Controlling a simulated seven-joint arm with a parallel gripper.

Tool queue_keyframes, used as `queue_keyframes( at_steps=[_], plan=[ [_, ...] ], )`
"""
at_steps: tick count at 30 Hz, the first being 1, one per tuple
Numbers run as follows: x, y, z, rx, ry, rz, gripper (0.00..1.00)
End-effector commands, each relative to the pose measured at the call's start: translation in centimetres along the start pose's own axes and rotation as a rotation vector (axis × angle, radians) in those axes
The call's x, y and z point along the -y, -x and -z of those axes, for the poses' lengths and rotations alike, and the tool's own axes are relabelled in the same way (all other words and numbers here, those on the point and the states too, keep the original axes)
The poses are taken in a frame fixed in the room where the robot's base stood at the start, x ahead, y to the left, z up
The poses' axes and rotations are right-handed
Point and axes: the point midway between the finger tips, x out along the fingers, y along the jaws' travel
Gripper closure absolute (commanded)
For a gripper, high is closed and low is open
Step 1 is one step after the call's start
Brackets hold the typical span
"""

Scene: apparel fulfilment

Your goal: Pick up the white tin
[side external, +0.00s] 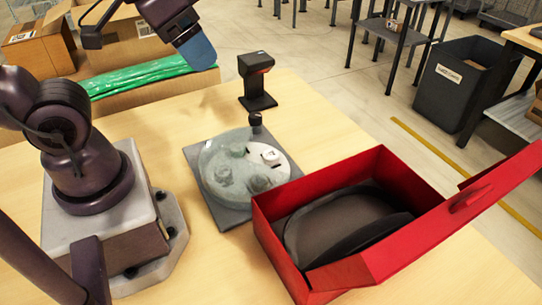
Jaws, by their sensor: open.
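A small white round item (270,157), which looks like the white tin, sits among several pale round shapes on a grey square base (232,213). A clear, round glass-like cover (218,160) with a dark knob (255,119) appears to lie over them. The shapes show blurred through it, so I cannot tell exactly how the tin sits under it. My gripper (192,42) is at the top of the side external view, above and behind the cover and well apart from it. A blue tip shows. It is open, and nothing shows in it.
An open red box (280,225) holding a dark cap-like item (345,225) stands right of the base, its lid tilted out to the right. A black scanner stand (257,82) is behind. A carton with green packaging (150,76) is back left. Bare tabletop lies between.

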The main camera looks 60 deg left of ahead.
Motion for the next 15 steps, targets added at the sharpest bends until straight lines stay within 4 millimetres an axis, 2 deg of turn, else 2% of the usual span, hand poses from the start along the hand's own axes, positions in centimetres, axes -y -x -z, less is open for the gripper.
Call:
queue_keyframes(
  at_steps=[5, 8, 15],
  plan=[
    [-0.2, -3.5, 0.3, 0.174, 0.001, -0.026, 0.29],
    [-0.1, -6.2, 1.1, 0.273, 0.084, -0.023, 0.29],
    [0.7, -13.6, 2.7, 0.448, 0.497, 0.113, 0.29]
  ],
)
